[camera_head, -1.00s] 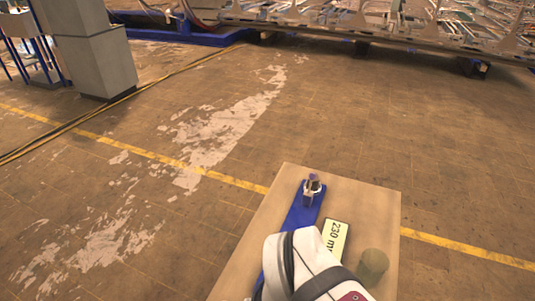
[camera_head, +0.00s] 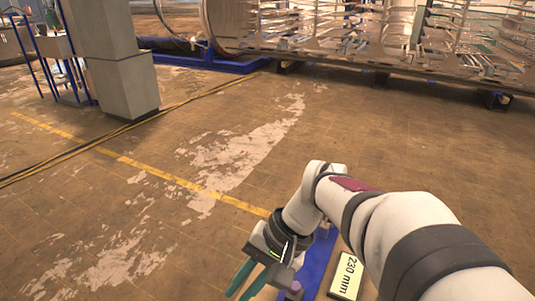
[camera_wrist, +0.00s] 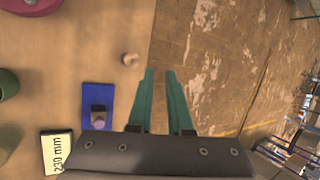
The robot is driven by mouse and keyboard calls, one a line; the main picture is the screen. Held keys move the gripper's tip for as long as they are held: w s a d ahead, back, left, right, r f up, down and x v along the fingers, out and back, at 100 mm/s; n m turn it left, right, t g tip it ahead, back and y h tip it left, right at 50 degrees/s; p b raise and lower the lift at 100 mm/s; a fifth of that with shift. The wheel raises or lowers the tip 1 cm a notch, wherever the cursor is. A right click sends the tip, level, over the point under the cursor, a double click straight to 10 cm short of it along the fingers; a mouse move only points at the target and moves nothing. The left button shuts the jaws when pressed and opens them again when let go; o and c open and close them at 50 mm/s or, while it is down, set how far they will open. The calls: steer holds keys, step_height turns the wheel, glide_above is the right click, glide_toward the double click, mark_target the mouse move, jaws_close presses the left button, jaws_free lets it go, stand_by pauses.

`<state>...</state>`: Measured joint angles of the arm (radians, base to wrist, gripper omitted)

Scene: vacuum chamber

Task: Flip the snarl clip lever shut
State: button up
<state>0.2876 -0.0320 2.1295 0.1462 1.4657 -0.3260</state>
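The snarl clip (camera_wrist: 98,115) is a small dark and metallic piece with a purple tip, at the end of a blue plate (camera_wrist: 95,93). In the head view the purple part of the clip (camera_head: 295,287) shows low, beside my gripper, and the blue plate (camera_head: 317,263) runs up beyond it. The lever's position is too small to tell. My gripper (camera_wrist: 160,75) has two green fingers, parted with nothing between them. In the wrist view they lie right of the clip, over the table's edge. The gripper also shows in the head view (camera_head: 242,280).
A "230 mm" sign (camera_wrist: 57,152) lies beside the blue plate. A small round knob (camera_wrist: 131,59), a green cylinder (camera_wrist: 7,83) and a red object (camera_wrist: 30,5) are also on the table (camera_wrist: 105,30). Open floor (camera_head: 180,220) lies to the left in the head view.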

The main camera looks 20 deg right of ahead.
steer(key=w+d+t+y, duration=0.1)
steer(key=w+d, duration=0.1)
steer(key=w, duration=0.2)
steer(key=w+d+f+m+t+y, duration=0.1)
steer(key=w+d, duration=0.2)
steer(key=w, duration=0.1)
steer(key=w+d+t+y, duration=0.1)
steer(key=w+d, duration=0.1)
steer(key=w, duration=0.2)
steer(key=shift+w+d+f+m, duration=0.3)
steer(key=shift+w+m, duration=0.05)
steer(key=shift+m, duration=0.05)
jaws_close()
steer(key=w+d+f+m+t+y, duration=0.15)
steer(key=w+d+f+t, duration=0.3)
steer(key=w+d, duration=0.55)
steer(key=s+d+f+m+t+h, duration=0.1)
steer(key=d+f+t, duration=0.2)
steer(key=d, duration=0.5)
steer(key=s+d+f+m+t+h, duration=0.1)
steer(key=d+f+m+t+h, duration=0.1)
steer(key=d, duration=0.6)
steer(key=s+d+f+m+t+h, duration=0.1)
steer(key=d+f+t, duration=0.3)
steer(key=d, duration=0.5)
step_height(320, 180, down, 2)
steer(key=shift+s+f+h, duration=0.2)
steer(key=shift+s+h, duration=0.25)
steer(key=shift+h, duration=0.3)
steer(key=shift+m, duration=0.25)
